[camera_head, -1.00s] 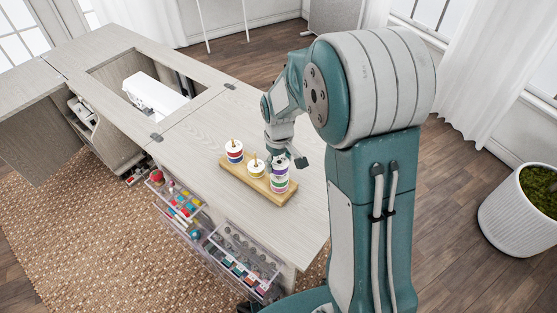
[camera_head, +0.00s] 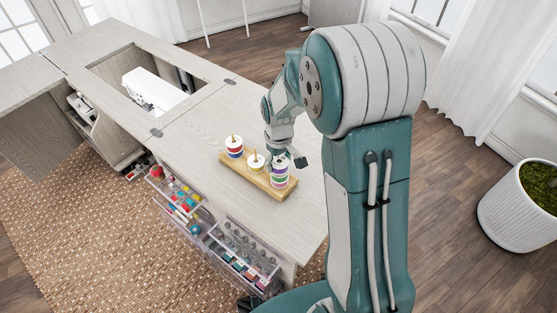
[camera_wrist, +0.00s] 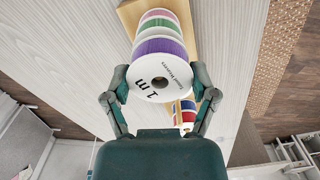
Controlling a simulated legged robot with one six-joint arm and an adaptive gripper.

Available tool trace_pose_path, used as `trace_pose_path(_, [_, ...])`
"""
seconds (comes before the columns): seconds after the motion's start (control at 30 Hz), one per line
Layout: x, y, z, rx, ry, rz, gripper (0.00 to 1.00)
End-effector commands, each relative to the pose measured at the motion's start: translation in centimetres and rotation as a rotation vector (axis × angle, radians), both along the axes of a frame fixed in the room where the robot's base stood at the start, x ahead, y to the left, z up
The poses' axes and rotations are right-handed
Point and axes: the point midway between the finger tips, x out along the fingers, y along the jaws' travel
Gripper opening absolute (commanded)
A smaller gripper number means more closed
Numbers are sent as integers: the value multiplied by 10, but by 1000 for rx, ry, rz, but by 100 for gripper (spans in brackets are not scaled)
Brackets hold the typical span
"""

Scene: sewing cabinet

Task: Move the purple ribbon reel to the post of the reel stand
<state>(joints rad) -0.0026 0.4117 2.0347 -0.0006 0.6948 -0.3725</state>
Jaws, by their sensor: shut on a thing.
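The purple ribbon reel (camera_wrist: 158,60) has white rims and a printed end face. My gripper (camera_wrist: 160,84) is shut on it, one finger at each side, in the wrist view. In the head view the purple reel (camera_head: 280,170) is at the top of the right-hand stack on the wooden reel stand (camera_head: 235,177), over a green reel (camera_head: 280,181) and a pink one. Any gap below it is too small to tell. The right post is hidden. My gripper (camera_head: 287,163) partly covers the reel there.
The left post carries red and blue reels (camera_head: 234,148). The middle post carries a low white and yellowish reel (camera_head: 255,164). The pale tabletop (camera_head: 210,125) around the stand is clear. Clear drawers (camera_head: 240,250) with sewing supplies jut out at the front. A white sewing machine (camera_head: 152,90) sits farther back.

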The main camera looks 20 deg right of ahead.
Motion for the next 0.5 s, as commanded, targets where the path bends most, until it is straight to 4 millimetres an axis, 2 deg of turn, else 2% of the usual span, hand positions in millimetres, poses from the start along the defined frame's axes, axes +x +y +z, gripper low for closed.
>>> trace_pose_path(0.03, [0, 0, 0, 0, 0, 0, 83])
trace_pose_path(0.07, [0, 0, 0, 0, 0, 0, 97])
trace_pose_path(0.1, [0, 0, 0, 0, 0, 0, 100])
trace_pose_path(0.5, [0, 0, 1, 0, 0, 0, 100])
